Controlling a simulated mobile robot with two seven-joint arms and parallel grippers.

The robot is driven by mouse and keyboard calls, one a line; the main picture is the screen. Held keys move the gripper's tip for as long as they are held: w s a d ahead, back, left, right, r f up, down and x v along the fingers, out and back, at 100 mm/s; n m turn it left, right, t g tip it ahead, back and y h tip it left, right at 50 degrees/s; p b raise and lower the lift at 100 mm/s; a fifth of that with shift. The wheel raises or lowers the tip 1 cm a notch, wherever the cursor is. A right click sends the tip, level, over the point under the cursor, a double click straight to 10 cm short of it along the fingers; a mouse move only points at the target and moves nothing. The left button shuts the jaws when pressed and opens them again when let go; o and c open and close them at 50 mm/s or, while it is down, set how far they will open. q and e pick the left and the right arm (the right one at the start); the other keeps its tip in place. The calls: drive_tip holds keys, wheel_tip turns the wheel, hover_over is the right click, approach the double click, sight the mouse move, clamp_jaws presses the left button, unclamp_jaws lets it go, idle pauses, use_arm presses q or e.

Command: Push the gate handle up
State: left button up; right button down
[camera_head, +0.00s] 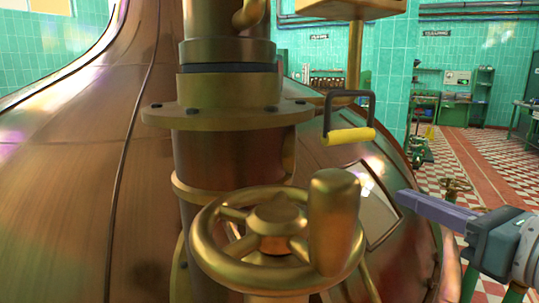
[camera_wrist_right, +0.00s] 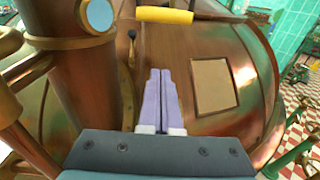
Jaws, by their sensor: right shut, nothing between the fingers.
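The gate handle (camera_head: 349,136) is a yellow cylindrical grip on a dark U-shaped bracket, beside the brass flange in the head view. The grip is at the lower end of the bracket, tilted slightly. In the right wrist view the yellow grip (camera_wrist_right: 165,15) shows at the top edge. My right gripper (camera_head: 401,195) has purple fingers, shut and empty, to the right of and below the handle in the head view. Its fingers (camera_wrist_right: 160,72) point toward the copper kettle in the wrist view, apart from the grip. My left gripper is not in view.
A brass handwheel (camera_head: 274,282) with an upright knob (camera_head: 334,215) stands in front of the brass column (camera_head: 225,160). The copper kettle (camera_head: 70,190) fills the left and middle. A rectangular panel (camera_wrist_right: 214,86) is on the kettle. Checkered floor (camera_head: 490,160) is open at right.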

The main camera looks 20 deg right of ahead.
sight(353, 83)
drive_tip(key=w+r+p, duration=0.2)
drive_tip(key=w+r, duration=0.1)
drive_tip(key=w, duration=0.8)
drive_tip(key=shift+w+a, duration=0.15)
drive_tip(key=shift+a, duration=0.1)
wheel_tip(353, 83, up, 8)
drive_tip(key=p, duration=0.8)
drive_tip(key=shift+p, duration=0.35)
drive_tip(key=shift+f, duration=0.2)
